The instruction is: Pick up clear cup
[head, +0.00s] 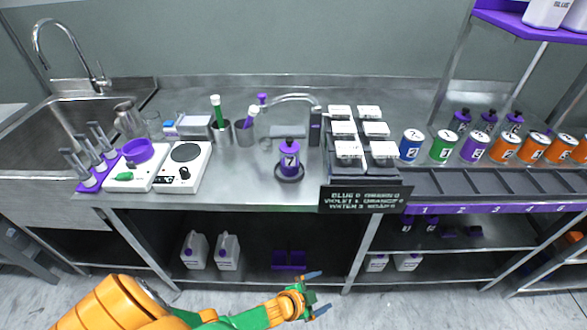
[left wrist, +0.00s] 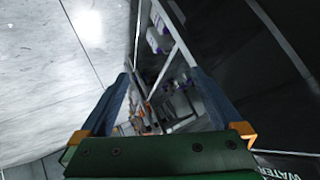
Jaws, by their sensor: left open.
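A clear cup (head: 153,125) stands upright on the steel counter at the left, beside a clear pitcher-like vessel (head: 129,119). It is small, and its contents cannot be made out. My left gripper (head: 316,292) is open and empty, in front of the counter and below its top, far to the right of the cup. In the left wrist view its two fingers (left wrist: 160,85) stand apart with nothing gripped between them; the cup cannot be made out there. My right gripper is not in view.
A purple bottle (head: 289,158) stands mid-counter. A black sign (head: 365,199) hangs at the counter's front. Bare counter lies around the purple bottle.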

